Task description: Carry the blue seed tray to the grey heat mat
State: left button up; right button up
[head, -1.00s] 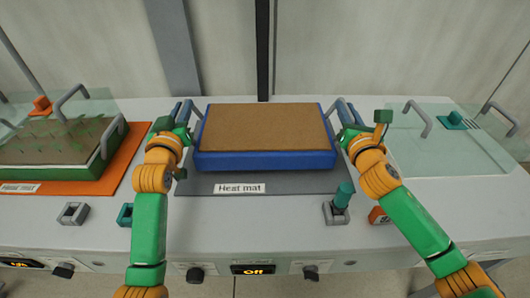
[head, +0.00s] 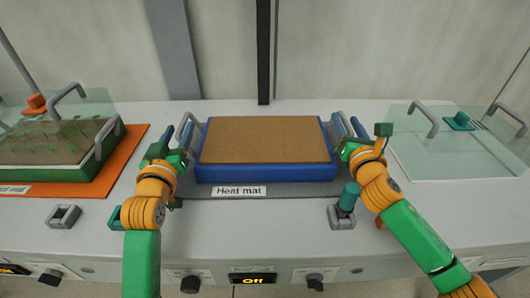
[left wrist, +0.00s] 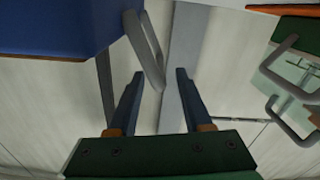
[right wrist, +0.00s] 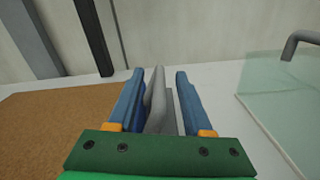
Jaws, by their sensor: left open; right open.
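The blue seed tray (head: 266,173), filled with brown soil, sits level over the grey heat mat (head: 310,191) and appears to rest on it; the mat's front strip and label show. A grey handle stands at each end of the tray. My left gripper (head: 180,134) is open at the left handle (left wrist: 146,52), whose bar reaches between the fingertips in the left wrist view. My right gripper (head: 347,130) is open, its fingers on either side of the right handle (right wrist: 156,100). The tray's underside is hidden.
An orange mat (head: 131,150) with a green tray (head: 50,173) of seedlings under a clear cover lies left. A clear panel with a handle (head: 424,120) lies right. A teal-handled fitting (head: 348,197) and a grey clamp (head: 64,216) stand in front. The display (head: 252,279) reads "Off".

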pick_arm(q)
jog(key=s, duration=0.7)
jog(key=shift+s, duration=0.45)
pick_arm(e)
jog(key=shift+r, duration=0.35)
pick_arm(q)
jog(key=shift+d, duration=0.1)
pick_arm(e)
notch_tip(320, 180, up, 9)
jog(key=shift+r, duration=0.2)
pick_arm(q)
jog(key=shift+r, duration=0.15)
pick_arm(e)
jog(key=shift+r, duration=0.1)
